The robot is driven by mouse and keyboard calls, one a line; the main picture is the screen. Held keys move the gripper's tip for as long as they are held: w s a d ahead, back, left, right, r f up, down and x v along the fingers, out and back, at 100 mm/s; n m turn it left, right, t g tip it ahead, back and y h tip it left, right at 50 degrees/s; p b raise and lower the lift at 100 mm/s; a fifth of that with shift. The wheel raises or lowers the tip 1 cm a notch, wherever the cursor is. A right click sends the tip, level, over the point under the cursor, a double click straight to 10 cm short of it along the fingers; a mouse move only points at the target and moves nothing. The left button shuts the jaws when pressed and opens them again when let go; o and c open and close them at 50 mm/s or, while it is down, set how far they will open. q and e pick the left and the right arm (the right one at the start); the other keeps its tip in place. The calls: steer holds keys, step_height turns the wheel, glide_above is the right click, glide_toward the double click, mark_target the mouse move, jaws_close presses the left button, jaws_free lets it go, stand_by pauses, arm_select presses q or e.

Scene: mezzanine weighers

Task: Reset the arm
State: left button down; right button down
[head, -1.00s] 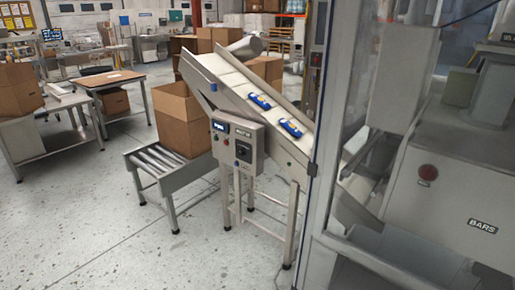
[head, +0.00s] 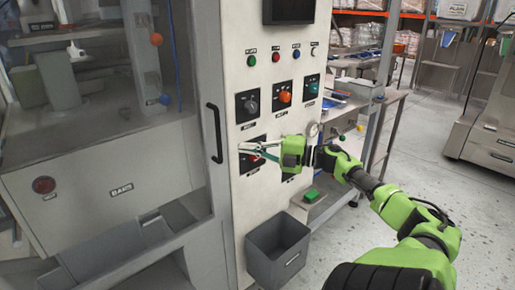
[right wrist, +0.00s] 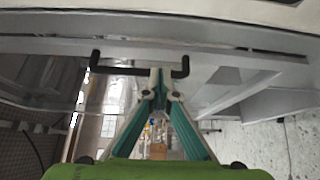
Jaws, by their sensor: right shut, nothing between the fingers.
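My right gripper (head: 246,150) is in front of the light control panel (head: 240,62) in the head view, its arm coming in from the lower right. Its fingers point left, across a red-handled switch (head: 257,158) that they partly cover. In the right wrist view the fingertips (right wrist: 158,80) meet with nothing between them, in front of a black bar handle (right wrist: 140,70). Whether the fingers touch the panel or the switch, I cannot tell. My left gripper is not in view.
The panel carries an orange knob (head: 284,96), a black knob (head: 250,105) and small coloured buttons. A black door handle (head: 214,132) is left of the fingers. A grey bin (head: 277,250) stands below. A steel table (head: 355,135) is behind. Open floor lies at right.

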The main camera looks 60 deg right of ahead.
steer(key=v, duration=0.3)
steer(key=shift+s, duration=0.35)
steer(key=shift+f, duration=0.1)
